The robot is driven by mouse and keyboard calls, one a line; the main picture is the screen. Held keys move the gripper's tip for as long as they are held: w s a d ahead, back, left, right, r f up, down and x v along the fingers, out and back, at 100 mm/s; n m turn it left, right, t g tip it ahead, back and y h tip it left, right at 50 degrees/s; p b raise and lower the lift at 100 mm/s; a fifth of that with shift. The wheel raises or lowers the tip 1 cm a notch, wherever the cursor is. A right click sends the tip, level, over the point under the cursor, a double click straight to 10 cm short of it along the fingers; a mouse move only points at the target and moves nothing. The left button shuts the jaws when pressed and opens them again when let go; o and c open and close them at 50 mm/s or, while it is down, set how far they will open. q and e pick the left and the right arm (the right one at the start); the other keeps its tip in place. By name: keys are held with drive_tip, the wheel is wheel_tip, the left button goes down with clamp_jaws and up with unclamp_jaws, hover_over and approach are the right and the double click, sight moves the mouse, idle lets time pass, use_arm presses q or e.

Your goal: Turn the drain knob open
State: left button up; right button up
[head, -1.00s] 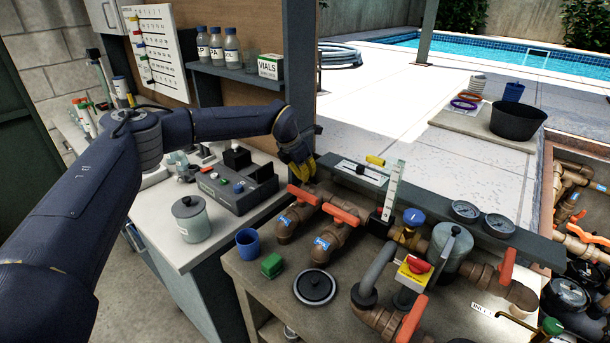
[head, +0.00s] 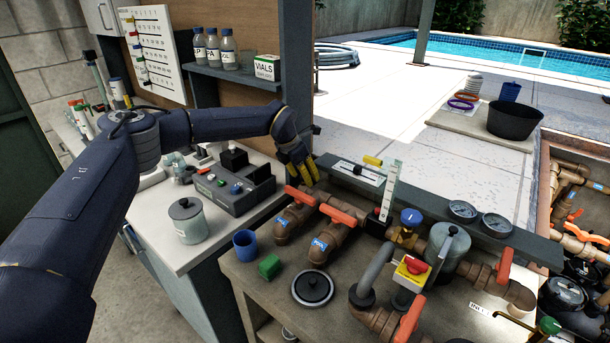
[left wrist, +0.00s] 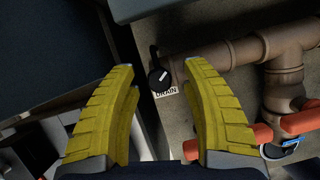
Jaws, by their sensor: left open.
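The drain knob (left wrist: 159,78) is a small round black knob with a white pointer line. It sits beside a white label reading DRAIN (left wrist: 166,92) in the left wrist view. The pointer is tilted up to the right. My left gripper (left wrist: 160,75) has yellow ridged fingers and is open, with the knob seen between its fingertips and nothing held. In the head view my left gripper (head: 305,182) hangs over the back left corner of the pipe bench, and the knob is hidden there. My right gripper is not in view.
Brown pipes (left wrist: 230,52) run right of the knob. Orange-handled valves (head: 301,195) stand close to the gripper. A grey rail (head: 430,215) runs along the bench back. A black control box (head: 235,187) and lidded jar (head: 187,220) stand on the left counter.

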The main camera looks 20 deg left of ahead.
use_arm(q)
drive_tip(key=v, duration=1.2)
drive_tip(key=shift+d+r, duration=0.1)
